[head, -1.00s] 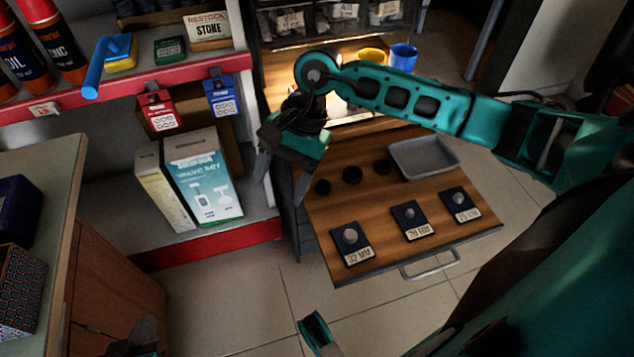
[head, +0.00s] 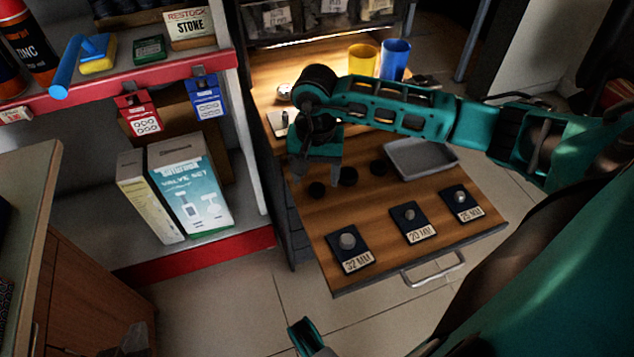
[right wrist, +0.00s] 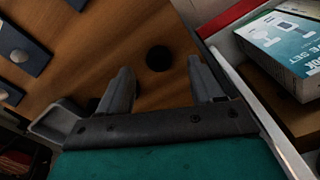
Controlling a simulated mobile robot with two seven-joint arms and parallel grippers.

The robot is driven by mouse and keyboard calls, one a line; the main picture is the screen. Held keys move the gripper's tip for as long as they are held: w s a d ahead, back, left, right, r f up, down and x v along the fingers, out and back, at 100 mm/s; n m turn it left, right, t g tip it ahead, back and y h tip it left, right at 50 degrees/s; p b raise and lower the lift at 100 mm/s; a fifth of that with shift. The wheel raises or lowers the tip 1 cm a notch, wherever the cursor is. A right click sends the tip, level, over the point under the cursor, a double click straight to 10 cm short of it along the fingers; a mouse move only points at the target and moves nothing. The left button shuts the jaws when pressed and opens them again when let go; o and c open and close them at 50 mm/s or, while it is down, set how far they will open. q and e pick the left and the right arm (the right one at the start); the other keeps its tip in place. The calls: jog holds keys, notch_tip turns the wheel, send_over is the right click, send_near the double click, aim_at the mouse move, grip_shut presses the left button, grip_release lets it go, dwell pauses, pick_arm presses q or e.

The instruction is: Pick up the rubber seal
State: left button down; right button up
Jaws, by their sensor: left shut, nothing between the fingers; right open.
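Three black discs, which look like rubber seals, lie in a row on the wooden drawer top: a left one (head: 317,189), a middle one (head: 348,176) and a right one (head: 378,168). My right gripper (head: 315,177) is open and points down just above the left end of the row. My left gripper (head: 137,340), partly seen at the bottom left edge, is shut and empty, far from the seals.
A grey tray (head: 420,175) lies right of the seals. Blocks labelled 32 MM (head: 349,262), 20 MM (head: 420,236) and 25 MM (head: 468,216) stand along the front. The shelf with a valve set box (head: 190,190) is close on the left.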

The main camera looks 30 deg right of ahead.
aim_at(317, 183)
notch_tip(317, 183, down, 3)
jog(key=shift+d+f+b, duration=0.1)
jog(key=shift+f+b, duration=0.05)
jog(key=shift+b, duration=0.15)
jog(key=c, duration=1.1)
